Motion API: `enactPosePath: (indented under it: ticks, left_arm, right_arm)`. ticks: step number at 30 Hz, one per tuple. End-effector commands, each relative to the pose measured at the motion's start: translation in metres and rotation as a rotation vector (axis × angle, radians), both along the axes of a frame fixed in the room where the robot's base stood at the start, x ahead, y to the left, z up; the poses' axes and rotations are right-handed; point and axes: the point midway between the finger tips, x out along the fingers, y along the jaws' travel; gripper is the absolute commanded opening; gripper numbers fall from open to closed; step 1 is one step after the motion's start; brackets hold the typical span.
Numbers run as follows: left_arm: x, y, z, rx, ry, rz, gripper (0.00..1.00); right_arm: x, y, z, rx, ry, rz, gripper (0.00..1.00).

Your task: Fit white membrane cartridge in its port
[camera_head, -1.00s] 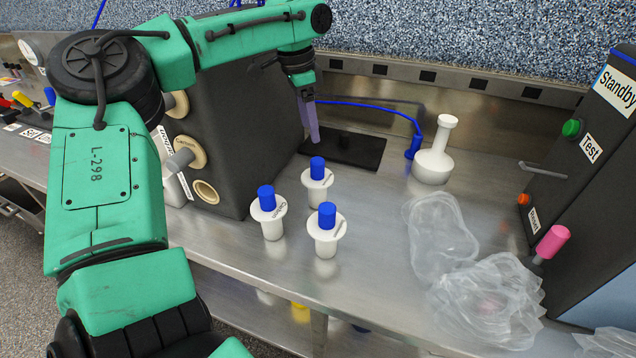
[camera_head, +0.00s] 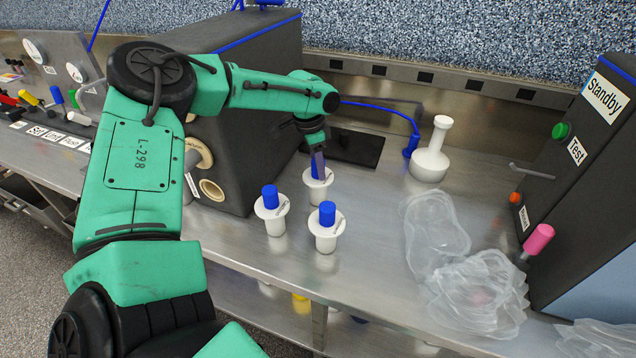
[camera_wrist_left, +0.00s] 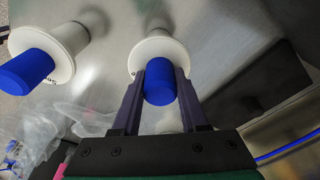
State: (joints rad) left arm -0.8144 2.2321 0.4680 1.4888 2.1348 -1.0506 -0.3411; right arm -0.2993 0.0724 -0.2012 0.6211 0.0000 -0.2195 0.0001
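Three white flanged cartridges with blue handles stand upright on the steel bench: a rear one (camera_head: 317,190), a front left one (camera_head: 272,213) and a front right one (camera_head: 325,232). Their labels are too small to read. My left gripper (camera_head: 317,158) is low over the rear cartridge, its purple fingers pointing down. In the left wrist view its fingers (camera_wrist_left: 161,75) stand either side of that cartridge's blue handle (camera_wrist_left: 160,92), apparently open. A round tan-rimmed port (camera_head: 211,190) shows on the dark housing; another (camera_head: 200,153) is partly behind my arm. My right gripper is not in view.
Crumpled clear plastic bags (camera_head: 475,290) lie on the right of the bench. A dark cabinet (camera_head: 585,190) with buttons and a pink knob borders the right. A black mat (camera_head: 358,148) lies behind my gripper.

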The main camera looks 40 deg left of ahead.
Motion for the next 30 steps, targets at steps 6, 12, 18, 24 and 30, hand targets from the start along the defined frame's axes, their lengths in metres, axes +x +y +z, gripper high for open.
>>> enactPosePath:
  ticks: [6, 12, 18, 24, 30]
  left_arm:
    - [0.0000, 0.0002, 0.0002, 0.001, -0.001, 0.000, 0.00]
    - [0.0001, 0.0002, 0.0004, 0.000, 0.000, 0.000, 0.00]
    - [0.0001, 0.0002, 0.0005, 0.001, -0.001, 0.000, 0.00]
    - [0.0002, 0.0003, 0.0006, 0.000, -0.001, 0.000, 0.00]
    - [0.0002, 0.0002, 0.0007, 0.000, -0.001, 0.000, 0.00]
  right_arm:
    - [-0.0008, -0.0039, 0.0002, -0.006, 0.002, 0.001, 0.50]
    - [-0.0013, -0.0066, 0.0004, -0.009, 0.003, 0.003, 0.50]
    - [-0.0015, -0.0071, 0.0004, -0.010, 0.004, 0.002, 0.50]
    - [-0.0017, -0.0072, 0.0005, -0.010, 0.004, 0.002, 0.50]
    - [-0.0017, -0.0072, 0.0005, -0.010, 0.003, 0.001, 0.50]
